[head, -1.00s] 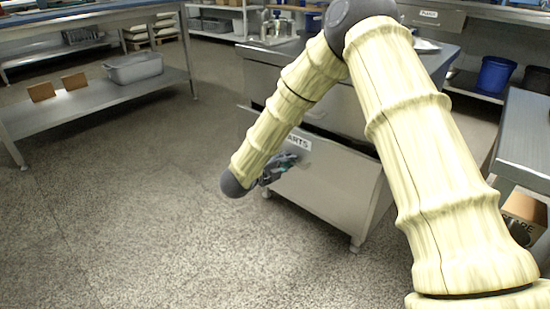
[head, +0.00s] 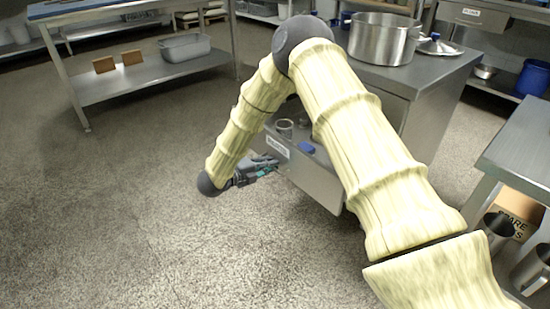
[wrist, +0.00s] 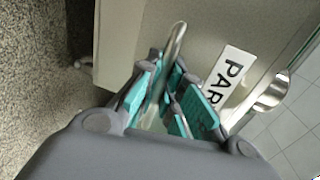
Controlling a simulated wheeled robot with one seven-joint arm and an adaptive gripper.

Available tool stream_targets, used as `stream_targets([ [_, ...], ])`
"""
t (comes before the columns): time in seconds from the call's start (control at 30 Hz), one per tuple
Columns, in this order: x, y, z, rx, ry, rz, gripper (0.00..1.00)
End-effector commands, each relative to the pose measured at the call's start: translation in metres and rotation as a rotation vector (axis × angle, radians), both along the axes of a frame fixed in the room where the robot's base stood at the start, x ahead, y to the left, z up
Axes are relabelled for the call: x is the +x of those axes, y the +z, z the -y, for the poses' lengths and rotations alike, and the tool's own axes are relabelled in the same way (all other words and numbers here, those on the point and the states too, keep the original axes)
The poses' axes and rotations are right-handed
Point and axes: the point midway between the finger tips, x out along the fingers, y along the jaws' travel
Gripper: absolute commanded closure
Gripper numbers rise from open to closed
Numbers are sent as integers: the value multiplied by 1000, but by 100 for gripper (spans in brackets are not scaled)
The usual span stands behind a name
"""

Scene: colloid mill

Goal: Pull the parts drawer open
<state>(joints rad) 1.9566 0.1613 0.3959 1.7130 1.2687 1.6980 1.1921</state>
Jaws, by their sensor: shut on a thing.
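The parts drawer (head: 312,180) is pulled out from the steel cabinet, and its inside shows from above. Its white label (head: 277,147) reads "PAR" in the wrist view (wrist: 229,83), with the rest cut off or hidden. My gripper (head: 270,166) is at the drawer front. In the wrist view its teal pads (wrist: 165,88) are shut around the bar handle (wrist: 177,42). A metal cup (head: 285,127) and a blue item (head: 306,147) lie in the drawer. My arm hides part of the drawer and cabinet.
A large pot (head: 382,40) and a lid (head: 438,47) stand on the cabinet top. A steel table (head: 520,150) stands at right, with a cardboard box (head: 512,212) below. A shelved table (head: 150,78) stands at back left. The floor at left is clear.

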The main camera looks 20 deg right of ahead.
Motion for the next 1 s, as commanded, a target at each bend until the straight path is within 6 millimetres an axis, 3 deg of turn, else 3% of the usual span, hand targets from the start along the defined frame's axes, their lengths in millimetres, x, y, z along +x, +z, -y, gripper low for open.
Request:
stream_targets([
  [0.47,-3,-1,-3,-1,-4,-3,100],
  [0.5,-3,-1,-3,-1,-4,-3,86],
  [0.53,-3,-1,-3,-1,-4,-3,82],
  [0.83,-3,-1,-3,0,-4,-2,82],
  [1.0,-5,1,-13,0,-2,-1,82],
])
